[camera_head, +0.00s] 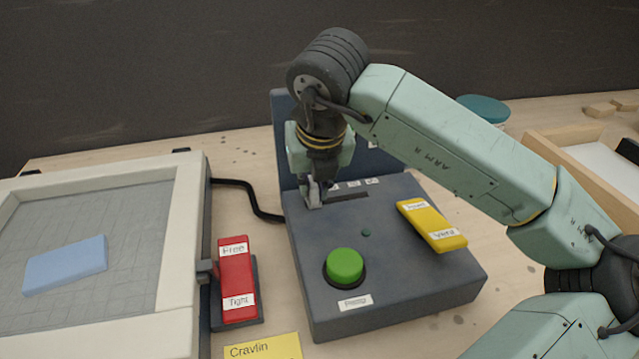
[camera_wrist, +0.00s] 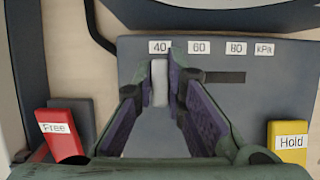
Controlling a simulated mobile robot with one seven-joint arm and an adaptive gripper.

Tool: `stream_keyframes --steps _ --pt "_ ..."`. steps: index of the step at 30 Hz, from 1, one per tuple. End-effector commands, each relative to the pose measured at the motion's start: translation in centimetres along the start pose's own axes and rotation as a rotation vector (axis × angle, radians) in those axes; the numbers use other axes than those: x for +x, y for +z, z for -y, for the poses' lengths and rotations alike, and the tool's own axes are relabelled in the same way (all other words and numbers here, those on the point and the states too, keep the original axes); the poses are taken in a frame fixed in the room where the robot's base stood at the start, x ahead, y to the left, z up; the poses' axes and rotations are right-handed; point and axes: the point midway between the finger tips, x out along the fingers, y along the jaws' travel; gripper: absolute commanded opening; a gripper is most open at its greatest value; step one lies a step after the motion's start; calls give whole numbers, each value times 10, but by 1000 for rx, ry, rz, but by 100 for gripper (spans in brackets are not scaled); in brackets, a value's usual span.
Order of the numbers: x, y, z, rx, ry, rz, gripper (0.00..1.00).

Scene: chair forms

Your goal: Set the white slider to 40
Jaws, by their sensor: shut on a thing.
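The white slider (camera_wrist: 160,92) is a pale upright tab at the left end of a dark slot (camera_wrist: 225,77) on the grey control box (camera_head: 310,265). It stands below the label 40 (camera_wrist: 160,47), left of the labels 60 (camera_wrist: 199,47) and 80 (camera_wrist: 236,47). My gripper (camera_wrist: 163,78) is shut on the slider, with one finger on each side of it.
The box also carries a green button (camera_head: 345,266) and a yellow rocker (camera_head: 432,226). Left of it are a red rocker (camera_head: 237,275) marked Free and Tight, and a pale frame (camera_head: 185,240) with a blue block (camera_head: 65,264). A black cable (camera_head: 247,187) runs behind.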

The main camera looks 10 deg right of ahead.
Motion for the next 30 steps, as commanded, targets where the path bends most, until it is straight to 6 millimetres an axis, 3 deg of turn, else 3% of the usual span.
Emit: stream_keyframes --steps 9,20,23,30 --pt "-1 0 -4 -5 9 2 31" --pt "-3 0 -2 -3 6 1 32" --pt "-14 1 -1 -2 4 3 32" --pt "-63 1 -2 -3 4 4 32"
